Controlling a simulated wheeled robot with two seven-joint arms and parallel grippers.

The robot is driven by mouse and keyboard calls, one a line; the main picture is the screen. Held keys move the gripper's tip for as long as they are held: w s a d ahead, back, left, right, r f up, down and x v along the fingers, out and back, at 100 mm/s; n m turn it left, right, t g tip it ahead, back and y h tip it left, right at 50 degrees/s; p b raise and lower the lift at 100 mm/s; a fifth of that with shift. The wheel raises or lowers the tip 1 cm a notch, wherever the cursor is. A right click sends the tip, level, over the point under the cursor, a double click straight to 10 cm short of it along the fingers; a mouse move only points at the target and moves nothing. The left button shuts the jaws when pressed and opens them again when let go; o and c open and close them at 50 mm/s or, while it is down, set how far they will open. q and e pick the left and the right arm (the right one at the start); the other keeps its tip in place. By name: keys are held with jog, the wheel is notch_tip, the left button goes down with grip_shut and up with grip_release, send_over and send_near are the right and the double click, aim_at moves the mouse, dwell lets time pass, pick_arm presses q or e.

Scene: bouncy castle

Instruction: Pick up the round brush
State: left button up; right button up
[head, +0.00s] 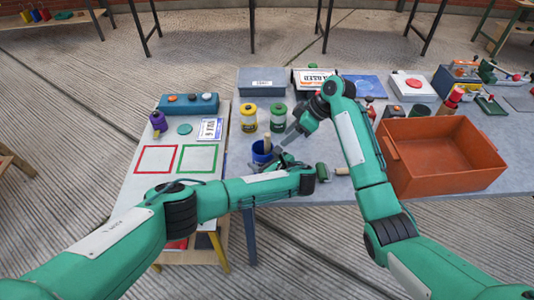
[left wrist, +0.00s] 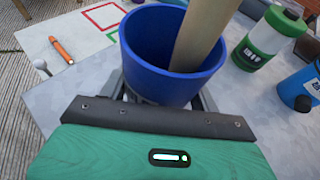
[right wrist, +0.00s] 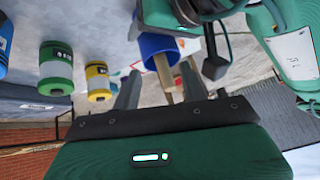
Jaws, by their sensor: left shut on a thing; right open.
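A blue cup (head: 259,155) stands near the front left of the grey table; it also shows in the left wrist view (left wrist: 145,62). A pale wooden handle (left wrist: 203,30) sticks up out of it, tilted. Its lower end is hidden inside the cup, so I cannot tell whether it is the round brush. My left gripper (head: 282,160) is shut on the blue cup, its fingertips mostly hidden. My right gripper (head: 288,136) is open, pointing down at the cup. In the right wrist view the handle (right wrist: 163,74) shows between its fingers, with no clear contact.
A yellow can (head: 248,118) and a green can (head: 278,118) stand behind the cup. A green roller-like item (head: 322,172) lies to its right. A big orange crate (head: 440,175) stands further right. The left board has a red square (head: 137,158) and a green square (head: 215,158), both empty.

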aim_at(267, 134)
jog(key=s+a+r+m+t+h, duration=0.35)
jog(key=a+r+m+h, duration=0.35)
jog(key=m, duration=0.4)
jog(key=shift+m+t+y, duration=0.25)
jog(key=shift+m+y, duration=0.05)
jog(key=f, duration=0.1)
jog(key=w+f, duration=0.1)
jog(key=f, duration=0.1)
jog(key=w+f, duration=0.1)
jog(key=shift+w+d+f, duration=0.25)
jog(key=shift+d+f, duration=0.1)
jog(key=shift+d, duration=0.05)
jog(key=shift+w+x, duration=0.2)
jog(key=shift+x, duration=2.85)
jog(key=shift+a+r, duration=0.1)
jog(key=shift+c, duration=0.4)
grip_shut()
